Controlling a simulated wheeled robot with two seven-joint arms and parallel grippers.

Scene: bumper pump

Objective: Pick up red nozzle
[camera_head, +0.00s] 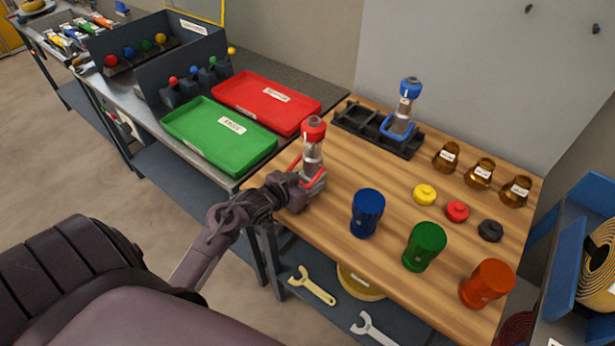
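A clear bottle with a red top (313,130) and a red loop low on its side is upright near the left end of the wooden table. My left gripper (312,184) is at its lower part and appears shut on it; the fingers are partly hidden. Whether the bottle's base touches the table is unclear. A small round red piece (457,211) lies on the table between a yellow piece (424,194) and a black piece (490,230). My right gripper is not in view.
A similar blue-topped bottle (409,92) stands in a black rack (352,116) at the back. Blue (367,212), green (425,246) and orange (487,283) cups line the front. Brown jars (446,155) stand behind. Green (190,140) and red (240,105) trays lie left.

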